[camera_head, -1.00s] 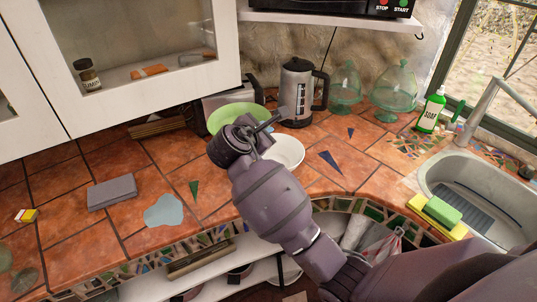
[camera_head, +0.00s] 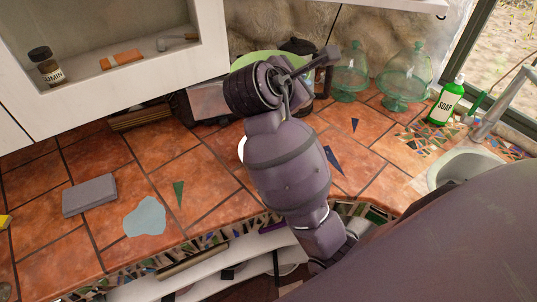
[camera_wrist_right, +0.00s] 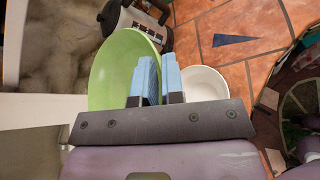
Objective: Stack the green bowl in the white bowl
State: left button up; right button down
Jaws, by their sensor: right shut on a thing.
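My right gripper (camera_wrist_right: 160,74) is shut on the rim of the green bowl (camera_wrist_right: 112,66), which is tilted steeply in the right wrist view. In the head view, the green bowl (camera_head: 264,61) shows only in part behind my right wrist, raised in front of the toaster and kettle. The white bowl (camera_wrist_right: 206,84) stands on the tiled counter, to the right of the fingers in the wrist view and apart from the green bowl. In the head view only a sliver of the white bowl (camera_head: 242,149) shows beside my forearm. My left gripper is not in view.
A dark-lidded kettle (camera_head: 298,46) stands behind the green bowl, with a toaster (camera_head: 207,101) to its left. Green glass domes (camera_head: 407,80), a soap bottle (camera_head: 446,102) and the sink (camera_head: 462,163) are to the right. The white cabinet (camera_head: 100,93) overhangs the left counter.

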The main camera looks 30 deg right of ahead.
jog(key=f, duration=2)
jog(key=shift+s+f, duration=0.1)
jog(key=shift+s, duration=0.1)
jog(key=shift+f, duration=0.6)
jog(key=c, duration=1.2)
grip_release()
